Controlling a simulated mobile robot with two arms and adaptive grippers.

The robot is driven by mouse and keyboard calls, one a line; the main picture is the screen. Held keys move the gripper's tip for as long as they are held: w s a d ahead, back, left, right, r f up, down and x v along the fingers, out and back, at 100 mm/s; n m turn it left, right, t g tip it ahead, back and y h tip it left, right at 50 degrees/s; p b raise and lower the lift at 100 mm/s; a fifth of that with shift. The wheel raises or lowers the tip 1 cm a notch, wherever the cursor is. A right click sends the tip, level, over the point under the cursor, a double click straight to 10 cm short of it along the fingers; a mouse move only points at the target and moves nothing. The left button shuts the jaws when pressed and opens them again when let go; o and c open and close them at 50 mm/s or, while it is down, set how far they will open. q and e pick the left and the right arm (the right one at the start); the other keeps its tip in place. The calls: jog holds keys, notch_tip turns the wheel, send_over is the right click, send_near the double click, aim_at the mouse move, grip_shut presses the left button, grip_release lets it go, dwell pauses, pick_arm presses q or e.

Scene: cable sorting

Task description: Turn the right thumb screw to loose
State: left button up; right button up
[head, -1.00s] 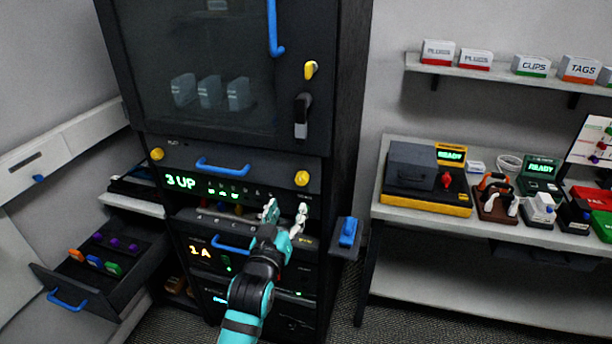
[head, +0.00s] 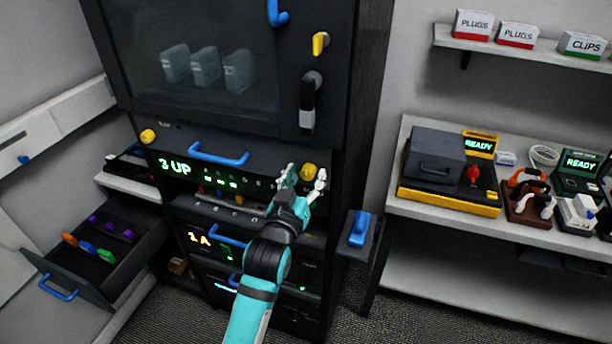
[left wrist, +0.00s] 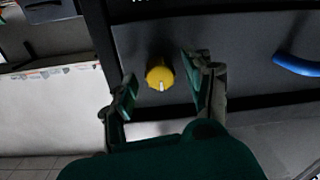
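The right thumb screw is a yellow knob (head: 308,171) at the right end of the panel marked "3 UP". In the left wrist view the same yellow knob (left wrist: 160,74) carries a white mark that points down in the picture. My left gripper (head: 303,177) is open in front of the knob. In the left wrist view its fingers (left wrist: 158,80) stand on either side of the knob, with visible gaps. The left thumb screw (head: 148,136) is yellow too, at the panel's other end. My right gripper is not in view.
A blue handle (head: 218,155) spans the panel between the screws; a black latch (head: 308,103) hangs above. A blue-handled part (head: 360,229) juts out at the rack's right side. An open drawer (head: 125,275) holds coloured plugs at left. A bench (head: 480,228) stands right.

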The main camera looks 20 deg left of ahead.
pick_arm(q)
jog(key=c, duration=0.4)
grip_shut()
